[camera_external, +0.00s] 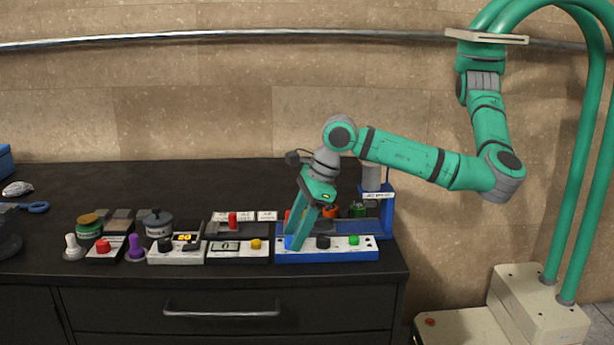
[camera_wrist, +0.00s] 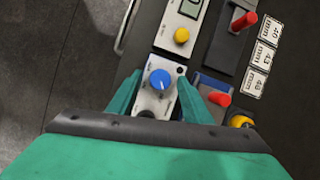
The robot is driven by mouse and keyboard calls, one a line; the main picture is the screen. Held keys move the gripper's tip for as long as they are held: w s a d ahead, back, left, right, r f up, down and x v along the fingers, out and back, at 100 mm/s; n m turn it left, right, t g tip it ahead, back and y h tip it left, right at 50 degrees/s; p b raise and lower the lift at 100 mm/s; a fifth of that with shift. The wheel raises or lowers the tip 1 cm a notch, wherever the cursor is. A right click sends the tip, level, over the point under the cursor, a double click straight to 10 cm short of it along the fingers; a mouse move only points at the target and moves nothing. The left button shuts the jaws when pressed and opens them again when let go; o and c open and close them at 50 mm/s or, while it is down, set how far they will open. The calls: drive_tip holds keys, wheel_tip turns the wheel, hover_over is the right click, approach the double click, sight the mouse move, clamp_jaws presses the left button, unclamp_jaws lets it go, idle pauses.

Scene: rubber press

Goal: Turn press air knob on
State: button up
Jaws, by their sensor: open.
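The press (camera_external: 376,215) is a blue unit with a white front panel (camera_external: 338,250) at the right end of the bench. A blue knob (camera_wrist: 160,80) with a pale pointer line sits on that panel in the wrist view. It also shows partly behind a finger in the external view (camera_external: 288,242). My gripper (camera_external: 294,240) points down at the panel's left end. In the wrist view its green fingers stand open on either side of the blue knob (camera_wrist: 158,88). Whether they touch it cannot be told. A black knob (camera_external: 323,242) and a green button (camera_external: 354,240) are to the right.
A panel with a yellow button (camera_external: 256,244) stands close on the left. A red-handled lever (camera_external: 232,220) and white labels are behind it. A red handle (camera_wrist: 219,99) is close to the right finger in the wrist view. The bench behind is mostly clear.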

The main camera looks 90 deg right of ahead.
drive_tip(key=shift+f, duration=0.1)
drive_tip(key=shift+c, duration=0.6)
drive_tip(key=c, duration=0.9)
drive_tip(key=shift+m, duration=0.4)
drive_tip(key=m, duration=0.1)
drive_tip(key=m+h, duration=0.1)
drive_tip(key=m, duration=0.1)
drive_tip(key=shift+w+a, duration=0.1)
drive_tip(key=shift+a, duration=0.1)
drive_tip(key=m+h, duration=0.1)
drive_tip(key=m, duration=0.1)
drive_tip(key=m+g+h, duration=0.1)
drive_tip(key=m, duration=0.1)
drive_tip(key=shift+w+a, duration=0.1)
drive_tip(key=shift+a, duration=0.05)
drive_tip(key=m+g+h, duration=0.1)
drive_tip(key=m, duration=0.3)
drive_tip(key=shift+w+m, duration=0.15)
drive_tip(key=shift+m, duration=0.25)
drive_tip(key=shift+w+a+m+g+h, duration=0.15)
drive_tip(key=shift+m+g, duration=0.3)
drive_tip(key=shift+m, duration=0.5)
drive_tip(key=shift+s+d+m+g+h, duration=0.1)
drive_tip(key=shift+m+g+h, duration=0.25)
drive_tip(key=shift+m, duration=0.6)
